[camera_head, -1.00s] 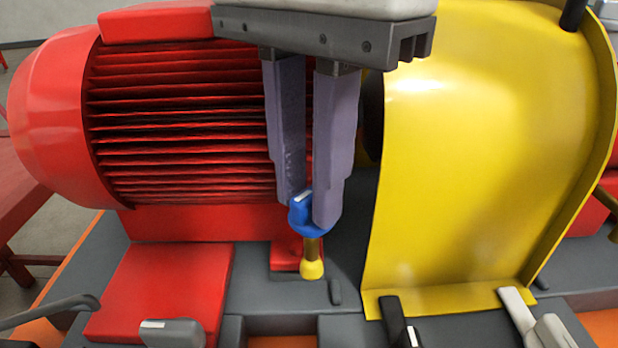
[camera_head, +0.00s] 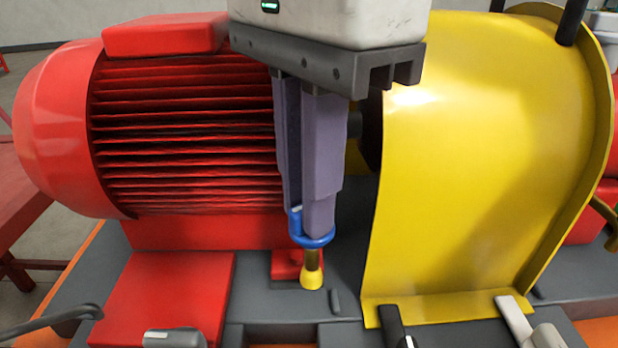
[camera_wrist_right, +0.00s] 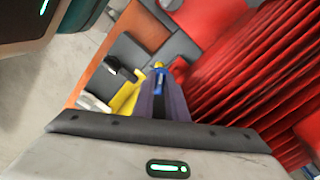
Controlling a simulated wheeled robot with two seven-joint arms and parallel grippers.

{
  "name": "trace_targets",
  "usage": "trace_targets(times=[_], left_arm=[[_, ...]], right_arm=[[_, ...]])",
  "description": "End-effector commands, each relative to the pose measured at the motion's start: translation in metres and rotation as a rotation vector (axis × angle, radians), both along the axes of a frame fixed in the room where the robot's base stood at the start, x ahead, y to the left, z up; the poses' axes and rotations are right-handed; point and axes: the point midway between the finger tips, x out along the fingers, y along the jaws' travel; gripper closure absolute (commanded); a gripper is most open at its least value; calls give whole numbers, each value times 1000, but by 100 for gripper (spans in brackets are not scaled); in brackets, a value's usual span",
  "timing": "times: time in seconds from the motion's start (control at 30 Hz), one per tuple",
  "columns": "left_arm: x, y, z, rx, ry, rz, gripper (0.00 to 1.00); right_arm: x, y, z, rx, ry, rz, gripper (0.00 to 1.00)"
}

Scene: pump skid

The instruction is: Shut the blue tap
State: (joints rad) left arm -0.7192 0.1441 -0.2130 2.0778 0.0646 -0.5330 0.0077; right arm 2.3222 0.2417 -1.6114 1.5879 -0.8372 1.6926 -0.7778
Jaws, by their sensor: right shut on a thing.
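The blue tap (camera_head: 312,239) sits on a short brass stem with a yellow base (camera_head: 312,279), in front of the red motor. My right gripper (camera_head: 306,222) comes down from above with its purple fingers at the tap, shut on the blue handle. In the right wrist view, the blue handle (camera_wrist_right: 160,78) shows at the fingertips, and the fingers hide part of it. My left gripper is not in view.
The red finned motor (camera_head: 185,140) stands to the left and behind. A curved yellow guard (camera_head: 480,170) stands close on the right. Grey and black handles (camera_head: 175,338) line the front edge of the grey skid.

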Motion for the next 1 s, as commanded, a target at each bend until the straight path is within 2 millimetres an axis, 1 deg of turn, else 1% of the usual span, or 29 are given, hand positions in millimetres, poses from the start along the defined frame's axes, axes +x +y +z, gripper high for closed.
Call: trace_targets(times=[0.13, 0.3, 0.53, 0.8, 1.0], left_arm=[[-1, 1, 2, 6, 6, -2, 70], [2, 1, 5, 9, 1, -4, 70], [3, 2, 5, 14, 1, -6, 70], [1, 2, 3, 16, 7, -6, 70], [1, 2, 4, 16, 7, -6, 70]], right_arm=[[0, 0, 1, 2, 3, -128, 100], [1, 1, 1, 2, 3, -276, 100], [2, 1, 0, 2, 1, -443, 100], [2, 1, 0, 1, 1, -561, 100], [2, 1, 0, 1, 0, -596, 100]])
